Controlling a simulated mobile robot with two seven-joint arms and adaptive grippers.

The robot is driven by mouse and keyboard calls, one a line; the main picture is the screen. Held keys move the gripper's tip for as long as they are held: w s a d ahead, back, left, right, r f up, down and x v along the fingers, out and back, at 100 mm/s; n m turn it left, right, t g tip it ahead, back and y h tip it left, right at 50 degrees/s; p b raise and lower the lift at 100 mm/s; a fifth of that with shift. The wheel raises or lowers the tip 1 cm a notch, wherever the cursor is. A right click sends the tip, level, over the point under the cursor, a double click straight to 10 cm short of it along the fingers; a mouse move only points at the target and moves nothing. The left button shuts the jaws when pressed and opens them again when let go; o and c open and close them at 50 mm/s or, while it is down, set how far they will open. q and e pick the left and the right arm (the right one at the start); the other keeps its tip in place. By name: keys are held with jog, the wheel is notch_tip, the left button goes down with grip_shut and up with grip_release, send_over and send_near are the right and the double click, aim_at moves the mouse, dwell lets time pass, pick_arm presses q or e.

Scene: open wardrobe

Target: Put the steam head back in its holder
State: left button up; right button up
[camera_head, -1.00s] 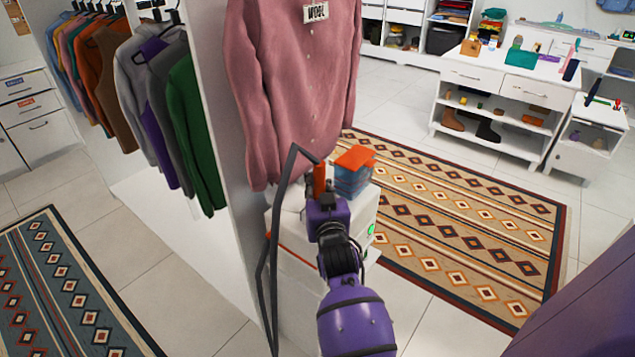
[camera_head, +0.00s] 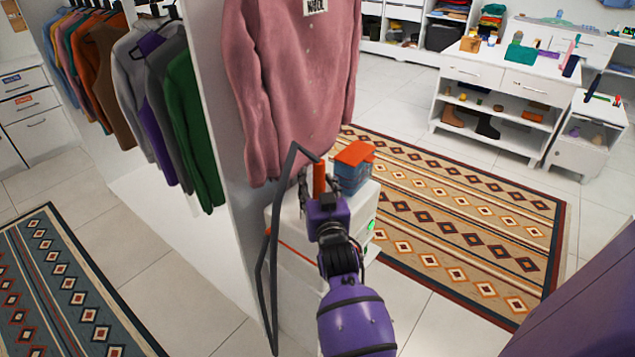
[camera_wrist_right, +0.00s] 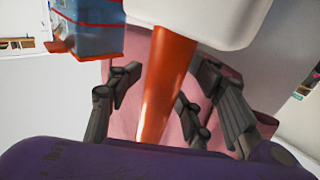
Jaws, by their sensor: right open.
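The steam head shows by its orange handle (camera_head: 319,178), which stands roughly upright at the white steamer unit (camera_head: 293,228) below the pink shirt. In the right wrist view the orange handle (camera_wrist_right: 166,85) runs between the spread fingers of my right gripper (camera_wrist_right: 158,105) and meets a white part (camera_wrist_right: 205,18) at the top. My right gripper (camera_head: 318,190) is open around the handle, with a gap on the left finger's side. The holder is not clearly seen, so I cannot tell how the head is seated. My left gripper is not in view.
A blue tank with an orange lid (camera_head: 353,168) stands close to the right of the handle. A dark bent pole or hose (camera_head: 270,260) rises at the left. The pink shirt (camera_head: 296,85) hangs close behind. The patterned rug (camera_head: 450,215) at the right is clear.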

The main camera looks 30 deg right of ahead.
aim_at(320, 191)
jog(key=v, duration=0.7)
jog(key=shift+s+a+r, duration=0.1)
jog(key=shift+s+r, duration=0.05)
jog(key=shift+s, duration=0.05)
